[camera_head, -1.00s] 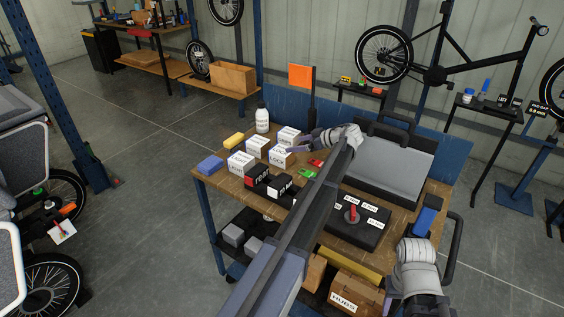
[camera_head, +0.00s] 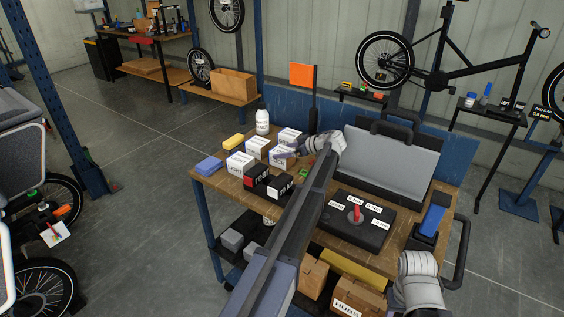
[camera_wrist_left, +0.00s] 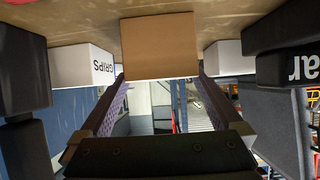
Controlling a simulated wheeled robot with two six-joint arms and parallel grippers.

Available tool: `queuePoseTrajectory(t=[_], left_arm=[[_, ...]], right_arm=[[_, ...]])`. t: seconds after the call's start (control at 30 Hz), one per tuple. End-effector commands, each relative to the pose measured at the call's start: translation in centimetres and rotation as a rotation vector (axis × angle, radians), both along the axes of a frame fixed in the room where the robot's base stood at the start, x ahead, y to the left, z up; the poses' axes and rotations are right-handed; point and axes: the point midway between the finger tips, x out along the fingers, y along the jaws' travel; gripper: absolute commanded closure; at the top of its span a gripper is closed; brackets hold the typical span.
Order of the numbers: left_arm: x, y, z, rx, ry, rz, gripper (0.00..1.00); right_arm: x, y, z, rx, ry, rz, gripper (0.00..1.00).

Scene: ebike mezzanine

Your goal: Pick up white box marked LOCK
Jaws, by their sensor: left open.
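Several small white-topped boxes stand in a cluster on the workbench (camera_head: 225,190). The box at the gripper (camera_head: 279,160) has a partly hidden label; I cannot clearly read LOCK on it. My left gripper (camera_head: 289,153) reaches in from the right at this box, jaws open. In the left wrist view a plain brown box face (camera_wrist_left: 158,46) sits between and beyond the open fingers (camera_wrist_left: 160,95), with a gap on each side. A white box marked GRIPS (camera_wrist_left: 85,66) is on its left there, and another white box (camera_wrist_left: 228,58) on its right. My right gripper's jaws are out of view.
Near the cluster are a white bottle (camera_head: 262,122), a yellow block (camera_head: 233,142), a blue block (camera_head: 209,165) and dark boxes (camera_head: 268,182).

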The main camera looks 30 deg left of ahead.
Motion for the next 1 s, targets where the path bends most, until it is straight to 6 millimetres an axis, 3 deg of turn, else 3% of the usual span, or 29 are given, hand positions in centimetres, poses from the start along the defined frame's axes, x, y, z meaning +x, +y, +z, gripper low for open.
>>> queuePoseTrajectory(t=[0.27,0.57,0.8,1.0], left_arm=[[0.0,0.8,-0.8,0.000,0.000,0.000,0.00],[0.1,4.2,-2.9,0.000,0.000,0.000,0.00],[0.1,4.5,-2.8,0.000,0.000,-0.001,0.00],[0.1,4.4,-2.8,0.000,0.000,-0.001,0.22]], right_arm=[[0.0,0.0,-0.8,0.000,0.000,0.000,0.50],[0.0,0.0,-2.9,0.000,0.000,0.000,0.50],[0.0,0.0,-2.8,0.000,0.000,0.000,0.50],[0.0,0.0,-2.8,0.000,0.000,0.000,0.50]])
